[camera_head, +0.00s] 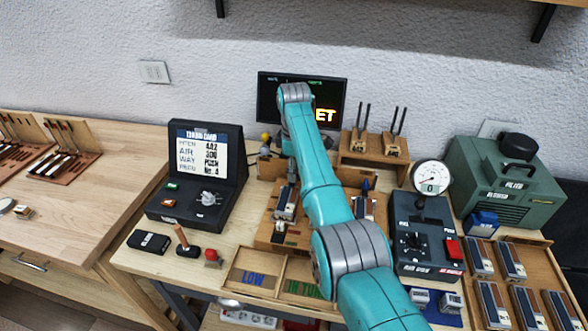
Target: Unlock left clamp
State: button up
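A wooden fixture (264,240) stands in the middle of the bench, partly covered by my teal arm. On its left side a grey and dark block-like part (286,203) sits, with small pale pieces in front of it. This is where the left clamp seems to be, but its lever and lock state are too small to tell. My arm reaches over the fixture and bends down at its far end. My gripper (291,174) seems to be just above the left part, mostly hidden by the arm. I cannot see its fingertips or whether it touches anything.
A black console (197,205) stands left and a dark gauge box (425,235) right. A monitor (338,88) is behind. A green case (507,183) and a tray of several modules (537,262) are right.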

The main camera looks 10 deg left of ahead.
grip_shut()
jog(key=shift+n, duration=0.3)
jog(key=n, duration=0.8)
jog(key=shift+n, duration=0.4)
jog(key=n, duration=0.4)
jog(key=shift+n, duration=2.2)
